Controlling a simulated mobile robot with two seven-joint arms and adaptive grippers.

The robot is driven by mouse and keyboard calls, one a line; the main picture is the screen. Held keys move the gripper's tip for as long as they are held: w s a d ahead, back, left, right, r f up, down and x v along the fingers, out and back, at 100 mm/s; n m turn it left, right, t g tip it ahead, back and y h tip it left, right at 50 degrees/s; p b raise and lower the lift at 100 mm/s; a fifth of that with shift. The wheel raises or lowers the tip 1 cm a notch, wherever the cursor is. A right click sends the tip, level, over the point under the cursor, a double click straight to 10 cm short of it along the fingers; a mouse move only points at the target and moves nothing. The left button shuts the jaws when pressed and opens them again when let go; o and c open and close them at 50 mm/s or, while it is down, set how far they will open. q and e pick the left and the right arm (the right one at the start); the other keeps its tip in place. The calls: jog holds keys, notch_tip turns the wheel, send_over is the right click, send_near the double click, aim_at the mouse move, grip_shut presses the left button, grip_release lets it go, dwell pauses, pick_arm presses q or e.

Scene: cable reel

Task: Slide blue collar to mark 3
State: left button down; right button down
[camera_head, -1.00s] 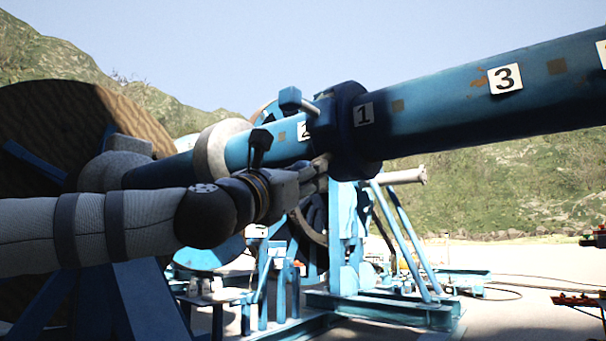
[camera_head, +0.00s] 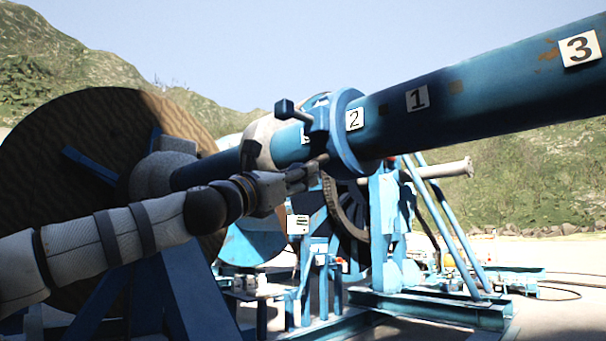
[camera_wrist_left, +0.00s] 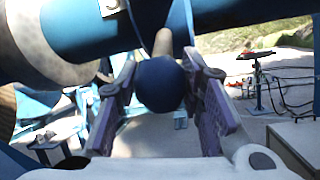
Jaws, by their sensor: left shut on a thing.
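The blue collar (camera_head: 345,132) sits around the long blue pipe (camera_head: 490,85), between label 2 (camera_head: 354,119) and a partly hidden label (camera_head: 306,133) to its left. Label 1 (camera_head: 417,98) and label 3 (camera_head: 580,48) are farther right along the pipe. My left gripper (camera_head: 312,172) is at the collar's lower left. In the left wrist view its fingers (camera_wrist_left: 162,108) are shut around a blue ball knob (camera_wrist_left: 162,85) on a short rod below the pipe. My right gripper is not in view.
A pale ring (camera_head: 262,142) is around the pipe just left of the collar. A large brown reel (camera_head: 75,135) stands at the left. Blue stands and frames (camera_head: 385,225) are below the pipe. The pipe right of the collar is clear.

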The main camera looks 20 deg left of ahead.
pick_arm(q)
jog(key=shift+a+r, duration=0.1)
jog(key=shift+a, duration=0.2)
jog(key=c, duration=1.5)
grip_release()
jog(key=o, duration=0.4)
jog(key=shift+a, duration=0.1)
jog(key=shift+s, duration=0.1)
jog(key=v, duration=1.1)
jog(key=shift+s+f, duration=0.25)
jog(key=shift+s, duration=0.1)
